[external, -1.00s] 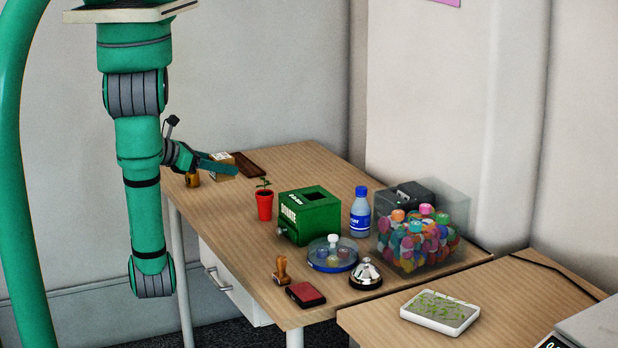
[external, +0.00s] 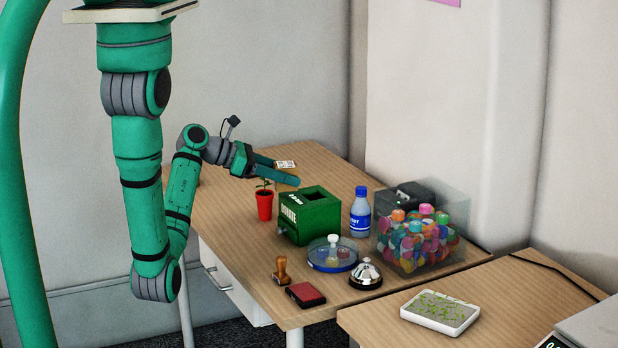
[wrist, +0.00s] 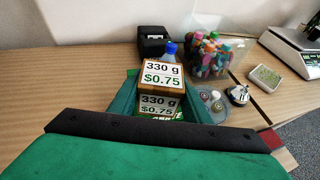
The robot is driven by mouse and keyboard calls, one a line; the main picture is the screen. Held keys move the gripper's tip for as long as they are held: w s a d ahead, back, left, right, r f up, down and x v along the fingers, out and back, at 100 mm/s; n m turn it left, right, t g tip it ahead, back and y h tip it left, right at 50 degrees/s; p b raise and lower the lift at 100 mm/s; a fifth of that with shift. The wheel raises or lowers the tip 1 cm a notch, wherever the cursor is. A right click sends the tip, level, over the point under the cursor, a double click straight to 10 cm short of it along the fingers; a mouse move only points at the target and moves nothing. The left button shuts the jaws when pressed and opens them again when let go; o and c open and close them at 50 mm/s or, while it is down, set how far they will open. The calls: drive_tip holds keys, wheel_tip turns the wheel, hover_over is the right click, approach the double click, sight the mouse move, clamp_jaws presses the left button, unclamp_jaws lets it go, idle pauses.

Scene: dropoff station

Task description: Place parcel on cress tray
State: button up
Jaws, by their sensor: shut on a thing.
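The parcel is a small box with a "330 g $0.75" label; its labelled top (wrist: 163,74) and front show in the wrist view. My gripper (external: 286,172) is shut on it, with a green finger on either side. In the external view only the parcel's pale top (external: 285,164) shows above the near finger. The gripper holds it over the table, behind the green donation box. The cress tray (external: 409,312) is white with green sprouts and lies on the right-hand table; it also shows at the right of the wrist view (wrist: 254,76).
Below and ahead are a potted seedling (external: 264,204), the green donation box (external: 318,218), a bottle (external: 360,216) and a clear bin of colourful items (external: 424,240). A round lidded dish (external: 332,254), bell (external: 366,275), stamp (external: 282,270) and ink pad (external: 305,295) stand nearer.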

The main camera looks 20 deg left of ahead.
drive_tip(key=s+d+r+m+g+h, duration=0.1)
drive_tip(key=s+d+m+g, duration=0.25)
drive_tip(key=s+d, duration=0.8)
drive_tip(key=s+d+m+g, duration=0.35)
drive_tip(key=s+d, duration=0.55)
drive_tip(key=d, duration=0.6)
drive_tip(key=s+d+m+g, duration=0.3)
drive_tip(key=s+d+g, duration=0.15)
drive_tip(key=s, duration=0.85)
hover_over(446, 316)
drive_tip(key=a, duration=0.1)
drive_tip(key=shift+t+y, duration=0.3)
drive_tip(key=shift+t, duration=0.05)
drive_tip(key=f, duration=0.7)
drive_tip(key=shift+s+f, duration=0.2)
drive_tip(key=shift+f, duration=0.15)
drive_tip(key=shift+w+d+f, duration=0.2)
drive_tip(key=shift+d+f, duration=0.4)
drive_tip(key=shift+f, duration=1.65)
drive_tip(key=shift+f, duration=0.15)
